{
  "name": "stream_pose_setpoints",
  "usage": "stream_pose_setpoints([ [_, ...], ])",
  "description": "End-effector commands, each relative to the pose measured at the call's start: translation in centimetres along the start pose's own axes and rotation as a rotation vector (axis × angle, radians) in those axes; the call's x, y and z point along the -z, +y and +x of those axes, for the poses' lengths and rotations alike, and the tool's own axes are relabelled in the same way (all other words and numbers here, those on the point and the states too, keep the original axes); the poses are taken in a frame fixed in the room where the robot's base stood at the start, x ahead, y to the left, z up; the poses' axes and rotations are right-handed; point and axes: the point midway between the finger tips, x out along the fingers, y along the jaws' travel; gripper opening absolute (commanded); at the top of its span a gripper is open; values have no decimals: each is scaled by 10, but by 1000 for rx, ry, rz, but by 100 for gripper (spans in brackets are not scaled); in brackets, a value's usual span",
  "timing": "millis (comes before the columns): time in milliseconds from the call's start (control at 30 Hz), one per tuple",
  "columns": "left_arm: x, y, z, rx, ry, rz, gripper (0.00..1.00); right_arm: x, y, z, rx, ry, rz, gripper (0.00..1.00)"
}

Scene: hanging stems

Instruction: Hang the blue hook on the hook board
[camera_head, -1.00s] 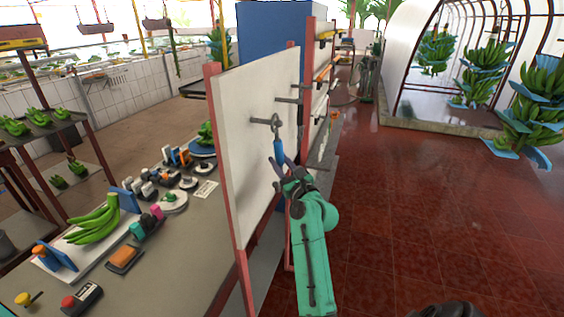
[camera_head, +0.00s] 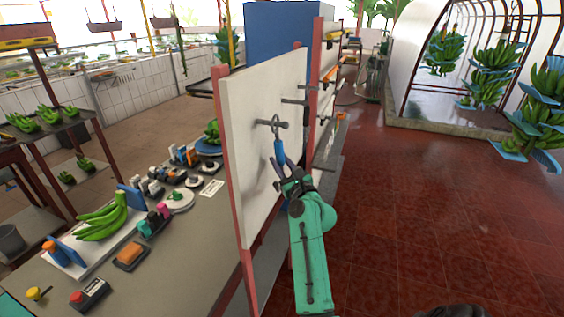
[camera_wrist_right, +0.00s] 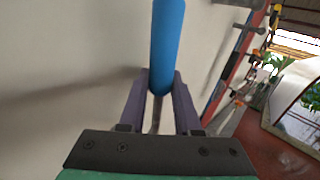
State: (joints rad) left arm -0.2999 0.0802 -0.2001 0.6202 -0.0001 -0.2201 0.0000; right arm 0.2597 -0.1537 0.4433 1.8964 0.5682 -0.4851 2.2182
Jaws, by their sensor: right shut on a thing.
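The blue hook (camera_head: 279,152) has a blue handle and a grey metal hook end at its top. It stands nearly upright in front of the white hook board (camera_head: 250,180). Its metal end overlaps the front peg (camera_head: 264,123) about midway along it; I cannot tell whether it is around the peg or only in front of it. My right gripper (camera_head: 288,178) is shut on the lower handle. In the right wrist view the blue handle (camera_wrist_right: 167,45) rises from between the two fingers (camera_wrist_right: 160,85). The metal end is outside that view. My left gripper is not in view.
A second peg (camera_head: 294,101) sticks out of the board farther back. Left of the board, a table (camera_head: 165,265) holds green bananas (camera_head: 103,218), an orange block (camera_head: 131,254) and several small items. Red tiled floor (camera_head: 430,220) lies open to the right.

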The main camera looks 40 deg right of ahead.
Motion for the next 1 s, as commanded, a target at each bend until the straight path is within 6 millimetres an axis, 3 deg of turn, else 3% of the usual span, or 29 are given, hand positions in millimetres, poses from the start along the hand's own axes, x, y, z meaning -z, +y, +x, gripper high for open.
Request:
stream_pose_setpoints([
  [1000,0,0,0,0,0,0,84,7,3,7,1,-2,1,0],
])
